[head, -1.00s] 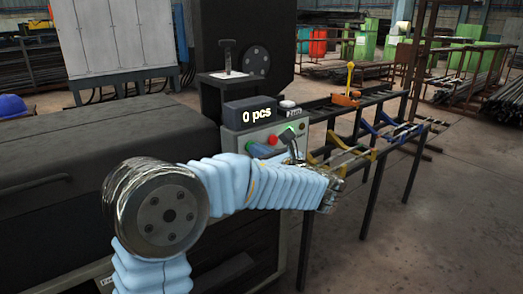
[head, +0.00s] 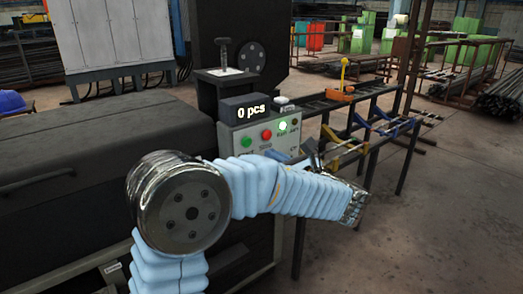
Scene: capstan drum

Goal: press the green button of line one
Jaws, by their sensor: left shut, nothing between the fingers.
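A grey control panel (head: 256,150) stands under a dark display (head: 250,111) that reads "0 pcs". On the panel a green button (head: 246,141) is at the left and a red button (head: 266,135) is in the middle. A bright, pale green-white lamp (head: 282,125) glows at the right. The small labels are hard to read. My left gripper (head: 309,150) is shut and empty. It appears beside the panel's lower right edge, apart from the green button. Its tips are small and dark, so contact with the panel cannot be told. My right gripper is not in view.
A large dark machine housing (head: 90,185) fills the left. A rack (head: 365,120) with blue and yellow holders and an orange piece (head: 341,95) extends behind my left gripper. The floor (head: 445,215) at the right is clear.

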